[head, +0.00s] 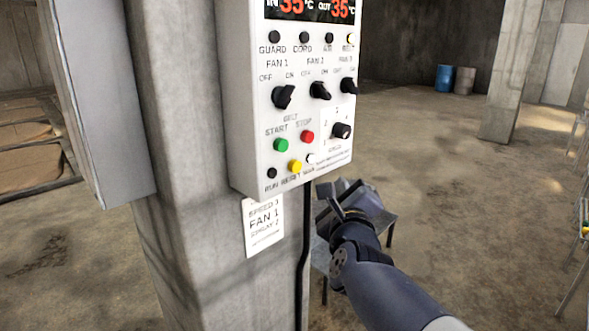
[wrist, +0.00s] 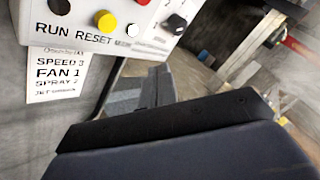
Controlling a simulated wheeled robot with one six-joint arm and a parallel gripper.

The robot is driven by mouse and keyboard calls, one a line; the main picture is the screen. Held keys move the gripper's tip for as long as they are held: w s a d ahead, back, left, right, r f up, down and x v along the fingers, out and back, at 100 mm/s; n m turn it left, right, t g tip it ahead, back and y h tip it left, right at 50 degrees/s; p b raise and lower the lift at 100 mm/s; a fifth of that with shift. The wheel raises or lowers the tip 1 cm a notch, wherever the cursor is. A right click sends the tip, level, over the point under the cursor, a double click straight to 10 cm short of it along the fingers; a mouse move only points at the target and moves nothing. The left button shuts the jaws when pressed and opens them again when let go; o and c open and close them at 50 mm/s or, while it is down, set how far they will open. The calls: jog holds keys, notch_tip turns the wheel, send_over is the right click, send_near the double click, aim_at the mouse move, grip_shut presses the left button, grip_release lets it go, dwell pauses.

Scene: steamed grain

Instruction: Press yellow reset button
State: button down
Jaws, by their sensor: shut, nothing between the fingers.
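The yellow reset button (head: 295,166) is on the lower part of the white control panel (head: 240,120), above the label RESET. It also shows in the wrist view (wrist: 106,21), near the top left. My gripper (head: 328,189) is shut and empty, below and to the right of the button in the head view, apart from the panel. In the wrist view my gripper (wrist: 158,80) points toward the area under the panel, and the dark wrist body fills the lower part. The fingertips are partly hidden there.
Beside the yellow button are a green start button (head: 281,145), a red stop button (head: 307,137) and a black selector knob (head: 341,131). A paper note (head: 263,227) hangs below the panel on the concrete pillar (head: 185,240). A black cable (head: 304,240) runs down from the panel.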

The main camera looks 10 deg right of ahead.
aim_at(301, 165)
jog(key=shift+a, duration=0.1)
jog(key=w+a+p, duration=0.3)
jog(key=w+a, duration=0.2)
jog(key=w, duration=0.2)
jog(key=shift+p, duration=0.4)
jog(key=shift+w+a, duration=0.15)
jog(key=shift+w, duration=0.05)
dwell(1.8)
jog(key=shift+w+a+b, duration=0.15)
jog(key=shift+w+b, duration=0.1)
jog(key=shift+b, duration=0.05)
jog(key=shift+w+a, duration=0.3)
jog(key=shift+w, duration=0.1)
dwell(0.7)
dwell(0.3)
jog(key=shift+s+d+b, duration=0.55)
jog(key=shift+s+b, duration=0.2)
jog(key=shift+b, duration=0.05)
